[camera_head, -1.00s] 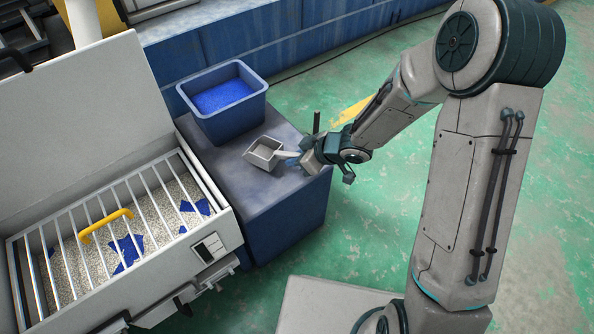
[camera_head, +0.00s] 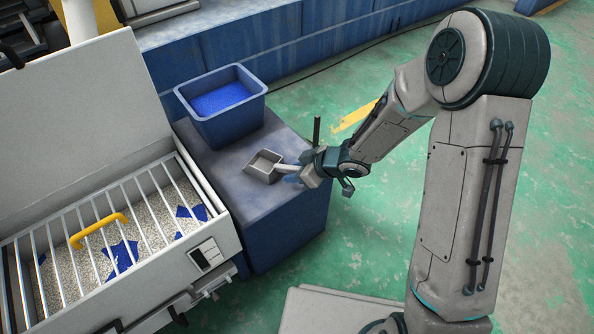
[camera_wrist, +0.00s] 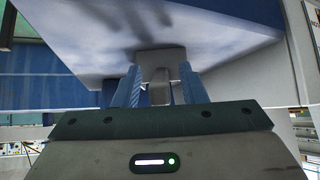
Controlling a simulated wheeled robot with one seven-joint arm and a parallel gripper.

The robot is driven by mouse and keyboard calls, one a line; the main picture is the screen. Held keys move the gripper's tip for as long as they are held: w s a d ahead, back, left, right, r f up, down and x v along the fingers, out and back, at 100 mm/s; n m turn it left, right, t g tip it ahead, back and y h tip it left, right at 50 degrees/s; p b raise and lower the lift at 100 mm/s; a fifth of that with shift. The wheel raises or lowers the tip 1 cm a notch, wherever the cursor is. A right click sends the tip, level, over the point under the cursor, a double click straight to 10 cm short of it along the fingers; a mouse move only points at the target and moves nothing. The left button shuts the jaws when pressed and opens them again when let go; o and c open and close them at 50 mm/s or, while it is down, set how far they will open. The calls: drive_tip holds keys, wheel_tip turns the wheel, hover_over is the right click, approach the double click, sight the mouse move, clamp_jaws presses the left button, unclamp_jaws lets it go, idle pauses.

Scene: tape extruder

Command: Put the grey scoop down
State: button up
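The grey scoop (camera_head: 264,166) is a small square open pan with a pale handle. It sits at the blue-grey table top (camera_head: 240,199), seemingly resting on it. In the head view it looks empty. My gripper (camera_head: 296,170) is at the handle, to the right of the pan. In the wrist view my blue fingers (camera_wrist: 158,87) stand on either side of the handle (camera_wrist: 158,97), with narrow gaps beside it. The gripper looks open around the handle. The back of the scoop (camera_wrist: 160,62) shows beyond the fingertips.
A blue bin (camera_head: 228,118) with blue pieces stands at the back of the table. A white machine (camera_head: 217,229) with a barred hopper, yellow handle (camera_head: 98,229) and pale granules stands close on the left. Green floor lies to the right.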

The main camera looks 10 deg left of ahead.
drive_tip(key=shift+r, duration=0.1)
drive_tip(key=shift+d+r, duration=0.15)
drive_tip(key=shift+r, duration=0.1)
drive_tip(key=p+v, duration=0.7)
drive_tip(key=v, duration=0.4)
drive_tip(key=shift+d+r, duration=0.15)
drive_tip(key=shift+r, duration=0.05)
drive_tip(key=w+d+r+m+t+h, duration=0.15)
drive_tip(key=d+r+m+h, duration=0.3)
drive_tip(key=d, duration=0.45)
drive_tip(key=d+r+m+t+h, duration=0.2)
drive_tip(key=d+r+m+h, duration=0.25)
drive_tip(key=d, duration=0.45)
drive_tip(key=s+r+m+g, duration=0.2)
drive_tip(key=s+r, duration=0.1)
drive_tip(key=s, duration=0.5)
drive_tip(key=s+r+m+g, duration=0.3)
drive_tip(key=s, duration=0.5)
